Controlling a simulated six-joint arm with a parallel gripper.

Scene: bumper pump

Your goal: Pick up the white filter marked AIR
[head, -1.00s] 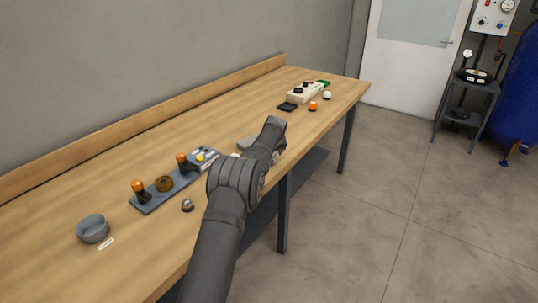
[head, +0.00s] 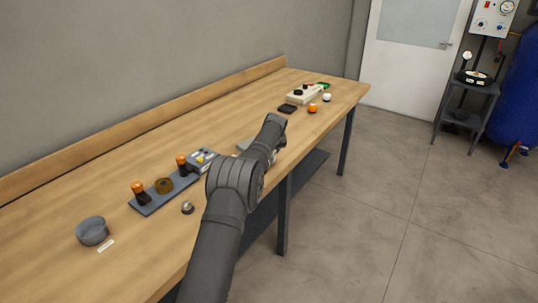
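A small white round thing (head: 327,97) stands near the far right end of the workbench, behind an orange one (head: 312,108). It may be the white filter, but it is too small to read any AIR marking. My arm reaches from the bottom of the head view over the front edge of the bench and bends near the middle. My gripper is hidden behind my own arm links, so its fingers and anything between them do not show.
The wooden workbench (head: 140,130) runs along the wall. A grey cup (head: 92,231), a dark plate with orange-topped parts (head: 150,208), a small metal knob (head: 187,207), a black block (head: 287,109) and a cream box (head: 303,95) stand on it. The bench's middle back is clear.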

